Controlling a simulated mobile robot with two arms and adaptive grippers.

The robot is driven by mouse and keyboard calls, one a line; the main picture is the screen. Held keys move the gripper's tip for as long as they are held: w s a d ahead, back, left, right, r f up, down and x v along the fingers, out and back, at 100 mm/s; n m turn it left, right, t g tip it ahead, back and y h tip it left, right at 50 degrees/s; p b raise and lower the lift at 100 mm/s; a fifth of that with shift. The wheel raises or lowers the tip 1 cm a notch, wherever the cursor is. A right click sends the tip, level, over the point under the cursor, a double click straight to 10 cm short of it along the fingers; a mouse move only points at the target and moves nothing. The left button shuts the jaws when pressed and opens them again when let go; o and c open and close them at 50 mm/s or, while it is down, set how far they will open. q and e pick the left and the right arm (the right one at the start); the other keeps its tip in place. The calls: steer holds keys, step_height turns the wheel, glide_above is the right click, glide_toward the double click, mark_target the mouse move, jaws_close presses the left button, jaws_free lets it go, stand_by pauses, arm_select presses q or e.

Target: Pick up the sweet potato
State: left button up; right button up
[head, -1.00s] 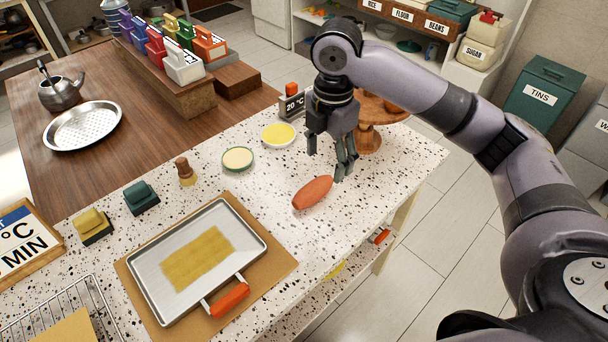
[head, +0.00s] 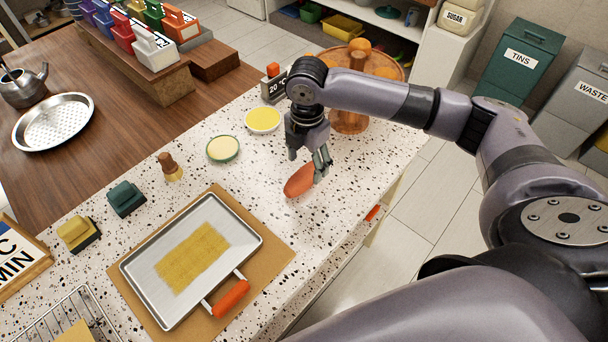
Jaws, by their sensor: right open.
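The sweet potato (head: 298,182) is orange-brown and lies on the white speckled counter (head: 270,215), right of the baking tray. My right gripper (head: 307,169) is open and low over it, pointing down. One finger shows in front of the sweet potato's right end and hides part of it; another finger shows behind it. I cannot tell whether the fingers touch it. My left gripper is not in view.
A metal tray (head: 142,262) with an orange handle lies on a brown board. Yellow (head: 263,119) and cream (head: 223,149) bowls, a brush (head: 171,166) and a wooden stand (head: 349,121) are nearby. The counter's right edge is close to the sweet potato.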

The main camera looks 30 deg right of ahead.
mark_target(304, 172)
steer(key=shift+f, duration=0.2)
steer(key=shift+f+p, duration=0.3)
steer(key=shift+f, duration=0.05)
steer(key=f, duration=0.2)
steer(key=f+p, duration=0.1)
steer(key=shift+w+a+f, duration=0.1)
steer(key=shift+w+f, duration=0.25)
steer(key=shift+f, duration=0.35)
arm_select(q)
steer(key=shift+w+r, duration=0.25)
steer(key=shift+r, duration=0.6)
arm_select(e)
steer(key=shift+c, duration=0.2)
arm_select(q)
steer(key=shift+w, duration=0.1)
arm_select(e)
steer(key=shift+r, duration=0.1)
steer(key=c, duration=1.3)
